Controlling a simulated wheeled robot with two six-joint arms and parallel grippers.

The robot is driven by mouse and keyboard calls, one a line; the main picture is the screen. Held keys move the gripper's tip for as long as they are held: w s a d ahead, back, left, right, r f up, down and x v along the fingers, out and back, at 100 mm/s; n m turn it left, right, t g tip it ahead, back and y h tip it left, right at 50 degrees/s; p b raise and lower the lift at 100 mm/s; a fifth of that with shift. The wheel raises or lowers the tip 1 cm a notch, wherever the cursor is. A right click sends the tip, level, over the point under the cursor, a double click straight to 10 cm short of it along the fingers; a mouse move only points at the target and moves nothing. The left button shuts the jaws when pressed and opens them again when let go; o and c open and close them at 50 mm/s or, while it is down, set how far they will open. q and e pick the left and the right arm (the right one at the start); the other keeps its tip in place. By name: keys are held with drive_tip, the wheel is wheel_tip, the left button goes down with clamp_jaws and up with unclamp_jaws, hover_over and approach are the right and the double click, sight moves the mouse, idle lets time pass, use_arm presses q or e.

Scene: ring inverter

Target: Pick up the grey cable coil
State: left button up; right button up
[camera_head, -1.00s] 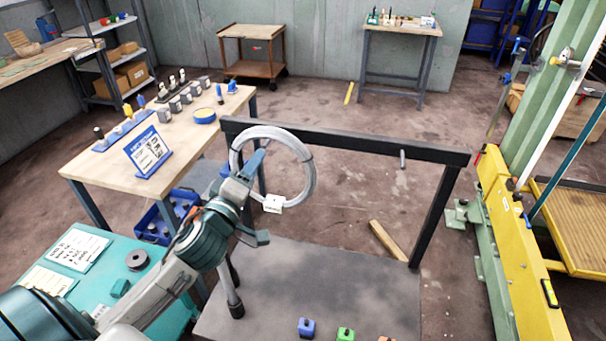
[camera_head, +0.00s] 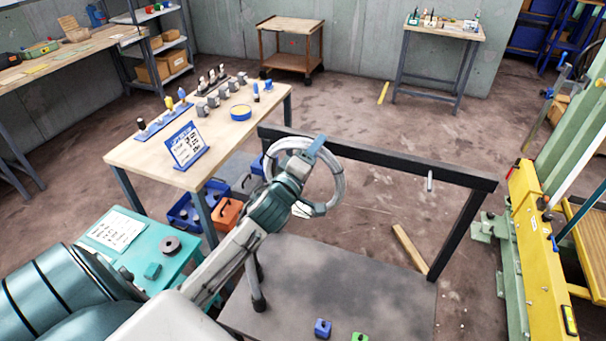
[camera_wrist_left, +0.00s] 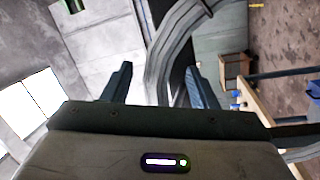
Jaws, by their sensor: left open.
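The grey cable coil (camera_head: 338,183) hangs upright at the left part of a black rail frame (camera_head: 380,160) in the head view. A pale tag (camera_head: 301,210) shows at its lower edge. My left gripper (camera_head: 305,168) is open in front of the coil and covers part of it; one blue-grey finger shows across its upper part. In the left wrist view, a thick curved band of the coil (camera_wrist_left: 165,62) appears between the two spread fingers of the left gripper (camera_wrist_left: 157,75). Contact cannot be told. What holds the coil up is hidden. My right gripper is not in view.
A bare peg (camera_head: 430,180) sticks out of the rail to the right. A wooden table (camera_head: 140,155) with small parts stands at the left, above blue bins (camera_head: 185,213). A teal cabinet (camera_head: 170,268) is near my arm. A yellow-green machine (camera_head: 535,240) stands right.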

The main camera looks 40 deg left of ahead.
use_arm(q)
drive_tip(key=shift+w, duration=0.4)
clamp_jaws()
idle(1.1)
drive_tip(key=shift+r, duration=0.1)
